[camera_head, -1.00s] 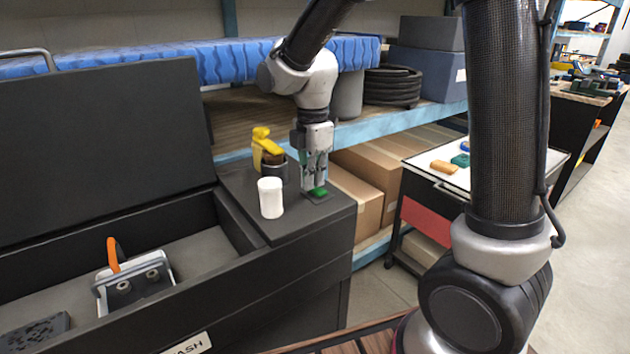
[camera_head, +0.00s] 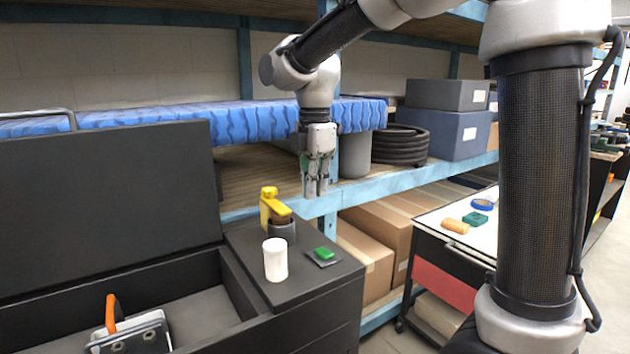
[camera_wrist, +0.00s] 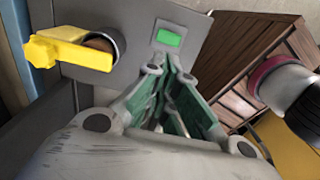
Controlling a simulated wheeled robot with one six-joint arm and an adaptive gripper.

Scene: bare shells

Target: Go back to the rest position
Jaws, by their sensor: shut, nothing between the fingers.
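My gripper (camera_head: 316,188) is shut and empty, pointing down in the air above the black cabinet top (camera_head: 308,287). In the wrist view, its green-padded fingers (camera_wrist: 170,75) come together. Below it, a green block (camera_head: 324,253) sits on a small grey plate at the cabinet's right side. The green block also shows beyond the fingertips in the wrist view (camera_wrist: 168,38). The gripper is clear of it.
A white cup (camera_head: 275,260) and a dark cup holding a yellow tool (camera_head: 270,204) stand on the cabinet top. An open-lidded bin with an orange-handled item (camera_head: 111,314) is at left. Shelves with boxes (camera_head: 447,129) stand behind. A cart (camera_head: 455,237) is at right.

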